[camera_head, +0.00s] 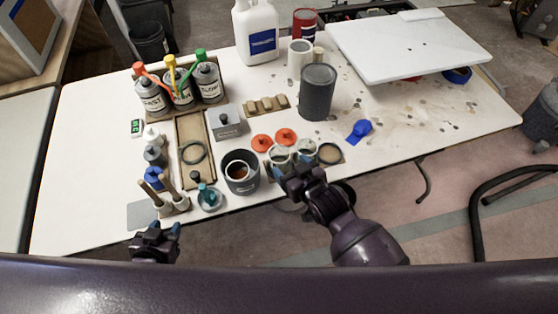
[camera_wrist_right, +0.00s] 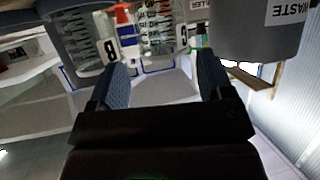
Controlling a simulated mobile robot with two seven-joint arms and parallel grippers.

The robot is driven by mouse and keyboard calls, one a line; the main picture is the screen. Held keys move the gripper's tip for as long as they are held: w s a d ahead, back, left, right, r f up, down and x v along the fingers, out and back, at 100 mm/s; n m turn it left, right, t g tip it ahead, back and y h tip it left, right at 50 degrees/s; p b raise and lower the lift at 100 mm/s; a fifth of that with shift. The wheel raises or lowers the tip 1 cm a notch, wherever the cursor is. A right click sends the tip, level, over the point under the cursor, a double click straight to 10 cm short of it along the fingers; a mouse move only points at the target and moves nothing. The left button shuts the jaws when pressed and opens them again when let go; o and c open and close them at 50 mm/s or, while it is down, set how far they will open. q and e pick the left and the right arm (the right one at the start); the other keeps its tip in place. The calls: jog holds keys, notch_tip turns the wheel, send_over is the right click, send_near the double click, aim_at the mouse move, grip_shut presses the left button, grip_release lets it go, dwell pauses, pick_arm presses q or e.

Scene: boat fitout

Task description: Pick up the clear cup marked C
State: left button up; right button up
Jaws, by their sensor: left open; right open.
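The clear cup (camera_wrist_right: 155,42) whose partly seen label looks like a C shows in the right wrist view, between and beyond my fingertips. A clear cup marked B (camera_wrist_right: 82,45) stands beside it. In the head view a row of small cups stands at the table's front edge; the cup nearest the waste pot (camera_head: 280,154) seems to be C, but its label cannot be read there. My right gripper (camera_head: 292,172) is open and empty just in front of this row; it also shows in the right wrist view (camera_wrist_right: 163,82). My left gripper (camera_head: 155,234) is open and empty near the front left edge.
A grey waste pot (camera_head: 236,184) stands left of the cups; its label shows upside down in the right wrist view (camera_wrist_right: 255,30). A tall grey can (camera_head: 317,92) stands farther back.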

aim_at(285, 162)
jog(key=shift+x, duration=0.8)
jog(key=x, duration=0.3)
jog(key=shift+w+a+r, duration=0.1)
jog(key=shift+w+a, duration=0.05)
jog(key=shift+a, duration=0.15)
jog(key=shift+w+a+b, duration=0.2)
jog(key=shift+w+b, duration=0.1)
jog(key=shift+w, duration=0.1)
jog(key=shift+c, duration=0.3)
jog(key=c, duration=0.6)
